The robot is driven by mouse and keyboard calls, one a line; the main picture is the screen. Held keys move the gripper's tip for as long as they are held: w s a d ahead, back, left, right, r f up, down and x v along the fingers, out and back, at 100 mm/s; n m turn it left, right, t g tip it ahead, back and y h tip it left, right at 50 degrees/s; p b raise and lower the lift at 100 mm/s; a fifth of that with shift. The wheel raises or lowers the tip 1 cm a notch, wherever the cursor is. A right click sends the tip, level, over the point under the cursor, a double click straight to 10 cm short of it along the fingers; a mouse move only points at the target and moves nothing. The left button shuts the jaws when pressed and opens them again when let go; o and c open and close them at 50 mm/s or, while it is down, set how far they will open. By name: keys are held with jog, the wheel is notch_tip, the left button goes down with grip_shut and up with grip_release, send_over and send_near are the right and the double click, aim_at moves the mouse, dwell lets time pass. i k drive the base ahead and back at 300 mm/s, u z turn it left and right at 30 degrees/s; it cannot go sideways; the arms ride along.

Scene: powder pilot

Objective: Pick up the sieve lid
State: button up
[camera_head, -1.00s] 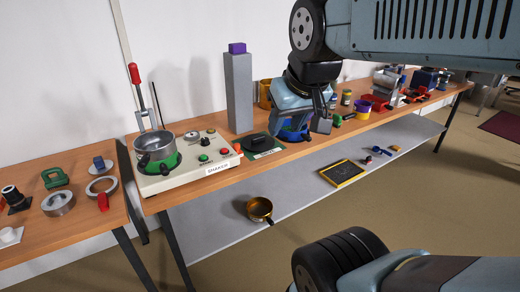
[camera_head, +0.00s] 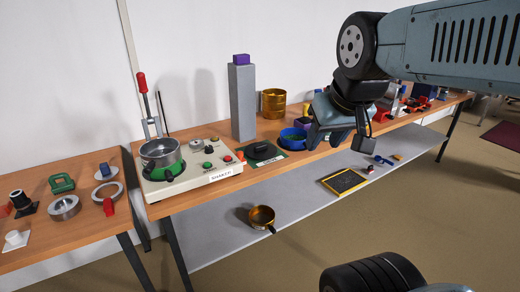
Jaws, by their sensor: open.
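I cannot tell for sure which thing is the sieve lid. A flat grey disc with a blue knob (camera_head: 105,173) lies on the left table, and a small white plate with a knob (camera_head: 16,239) lies near its front edge. A metal sieve pan (camera_head: 161,155) sits on the shaker (camera_head: 208,180). A brass cylinder (camera_head: 273,103) stands at the back of the right table. My gripper (camera_head: 341,142) is open and appears empty above the right table's front edge, right of the blue bowl (camera_head: 292,139) and well away from the left table.
A tall grey block (camera_head: 242,103) with a purple cube stands behind the shaker. A black object (camera_head: 263,150) rests on a green mat. Rings and small parts crowd the left table (camera_head: 75,232). A brass pan (camera_head: 262,218) and a black tray (camera_head: 344,182) lie on the lower shelf.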

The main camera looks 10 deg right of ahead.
aim_at(258, 151)
jog(key=z, duration=0.05)
jog(key=i, duration=1)
jog(key=u, duration=0.05)
